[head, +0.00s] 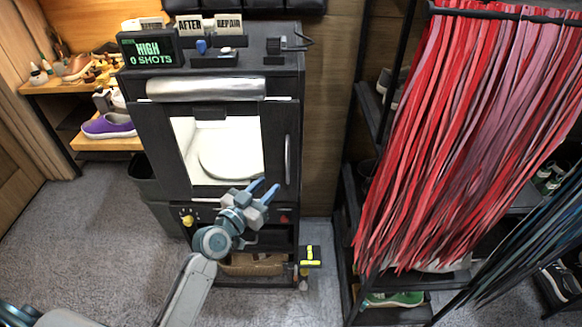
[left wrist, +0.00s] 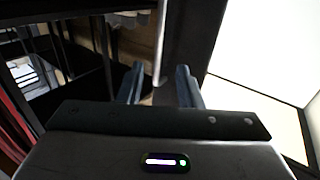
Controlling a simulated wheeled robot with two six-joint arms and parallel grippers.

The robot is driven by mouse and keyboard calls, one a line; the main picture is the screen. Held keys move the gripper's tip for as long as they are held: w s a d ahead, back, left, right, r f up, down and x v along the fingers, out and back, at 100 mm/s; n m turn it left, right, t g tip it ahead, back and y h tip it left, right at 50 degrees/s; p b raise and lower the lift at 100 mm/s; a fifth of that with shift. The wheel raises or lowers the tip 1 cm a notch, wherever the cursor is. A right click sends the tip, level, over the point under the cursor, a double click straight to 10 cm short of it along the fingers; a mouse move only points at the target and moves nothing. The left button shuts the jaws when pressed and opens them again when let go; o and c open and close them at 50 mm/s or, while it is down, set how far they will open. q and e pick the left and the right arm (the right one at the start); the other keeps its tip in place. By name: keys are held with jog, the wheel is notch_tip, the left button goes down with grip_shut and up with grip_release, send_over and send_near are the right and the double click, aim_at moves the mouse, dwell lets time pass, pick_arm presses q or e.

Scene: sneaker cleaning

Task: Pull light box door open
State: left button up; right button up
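The light box (head: 285,75) is a black cabinet. Its front door (head: 279,130) looks shut, and a window in it shows a lit white interior (head: 225,150) with a round white plate. A slim vertical metal handle (head: 288,158) is on the door's right side. My left gripper (head: 265,188) is open and empty, in front of the door's lower part, below and left of the handle. In the left wrist view its two fingers (left wrist: 160,86) are apart, with a pale upright bar, likely the handle (left wrist: 161,40), beyond the gap. My right gripper is not in view.
A rack with hanging red laces (head: 470,130) stands to the right. A shelf with a purple shoe (head: 108,126) is at the left. A display reading "HIGH 0 SHOTS" (head: 149,52) sits on the box's top left. The carpet (head: 100,225) in front is clear at the left.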

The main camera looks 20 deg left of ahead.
aim_at(287, 167)
pick_arm(q)
jog(key=p+x, duration=0.1)
jog(key=x, duration=0.6)
jog(key=shift+w+d+p, duration=0.2)
jog(key=shift+w+p, duration=0.1)
jog(key=shift+p, duration=0.1)
jog(key=shift+w+d+f, duration=0.1)
jog(key=shift+w, duration=0.45)
jog(key=c, duration=0.6)
grip_shut()
jog(key=shift+s, duration=0.1)
